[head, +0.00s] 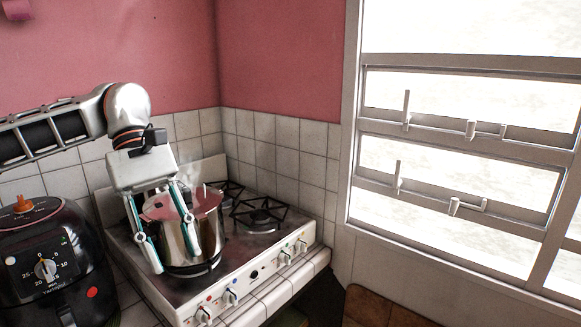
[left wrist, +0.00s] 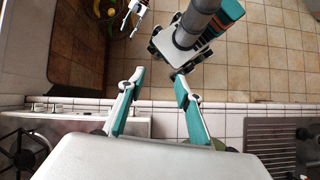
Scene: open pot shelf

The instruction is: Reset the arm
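My left arm (head: 52,138) comes in from the left in the head view, bent down at the wrist. My left gripper (head: 174,262) points downward in front of a shiny metal pot (head: 209,232) on the stove. Its two fingers are apart, and it hides part of the pot. In the left wrist view, the left gripper (left wrist: 160,76) is open with nothing between its fingertips, above the floor side of the counter edge. My right gripper is not in the head view. A small white pronged part near the top of the wrist view may be it, but I cannot tell.
The pot stands on a stove (head: 262,262) with front knobs. A black air fryer (head: 50,262) stands left of the stove. Tiled walls are behind, and a window (head: 455,155) is at right. The wrist view shows a tiled floor (left wrist: 265,60) and my base.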

